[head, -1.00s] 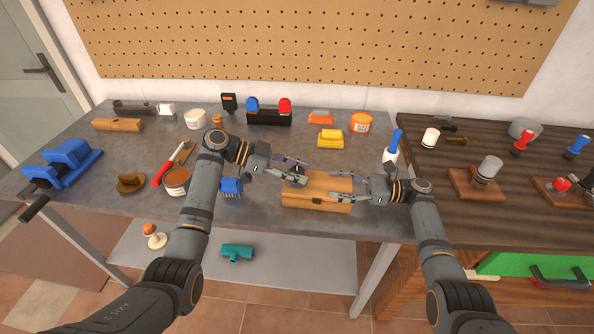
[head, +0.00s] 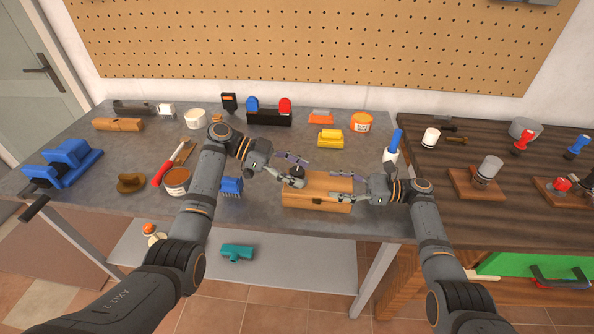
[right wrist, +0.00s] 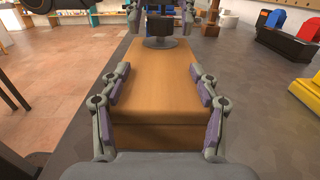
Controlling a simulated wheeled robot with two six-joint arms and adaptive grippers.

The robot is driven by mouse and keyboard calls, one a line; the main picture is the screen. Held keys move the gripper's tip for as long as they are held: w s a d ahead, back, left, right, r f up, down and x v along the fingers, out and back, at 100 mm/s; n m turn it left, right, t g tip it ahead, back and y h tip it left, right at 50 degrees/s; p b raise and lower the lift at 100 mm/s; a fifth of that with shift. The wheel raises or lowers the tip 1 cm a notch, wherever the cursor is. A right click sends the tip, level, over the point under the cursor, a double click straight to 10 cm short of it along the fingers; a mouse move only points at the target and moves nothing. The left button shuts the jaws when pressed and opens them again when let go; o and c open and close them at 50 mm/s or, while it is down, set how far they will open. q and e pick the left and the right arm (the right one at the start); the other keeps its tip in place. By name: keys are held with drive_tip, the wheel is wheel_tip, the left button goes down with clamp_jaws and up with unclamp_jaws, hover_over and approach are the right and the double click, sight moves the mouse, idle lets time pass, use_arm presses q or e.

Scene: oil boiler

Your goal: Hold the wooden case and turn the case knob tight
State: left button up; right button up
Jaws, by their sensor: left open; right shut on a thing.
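The wooden case (head: 317,192) is a long light-brown block lying on the grey workbench. It fills the middle of the right wrist view (right wrist: 160,82). My right gripper (head: 347,187) is shut on the right end of the case, with a finger along each long side. The dark round case knob (head: 297,171) is on top near the left end; it also shows at the far end in the right wrist view (right wrist: 159,30). My left gripper (head: 285,172) is open at that left end, its fingers spread on either side of the knob. Whether they touch it is unclear.
A blue brush (head: 231,186) lies left of the case, and an open brown tin (head: 176,181) stands farther left. A yellow block (head: 330,138) is behind the case. A blue-handled white tool (head: 392,147) stands behind my right gripper. The bench's front edge is close.

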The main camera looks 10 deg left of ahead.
use_arm(q)
drive_tip(key=shift+a, duration=0.15)
drive_tip(key=v, duration=1.1)
drive_tip(key=shift+a+r, duration=0.15)
drive_tip(key=shift+a, duration=0.2)
use_arm(e)
drive_tip(key=o, duration=1.5)
drive_tip(key=shift+o, duration=0.2)
drive_tip(key=shift+d, duration=0.1)
drive_tip(key=d, duration=1.1)
drive_tip(key=shift+s+d, duration=0.1)
drive_tip(key=shift+d, duration=0.3)
use_arm(q)
drive_tip(key=shift+s, duration=0.1)
use_arm(e)
drive_tip(key=shift+s+f, duration=0.1)
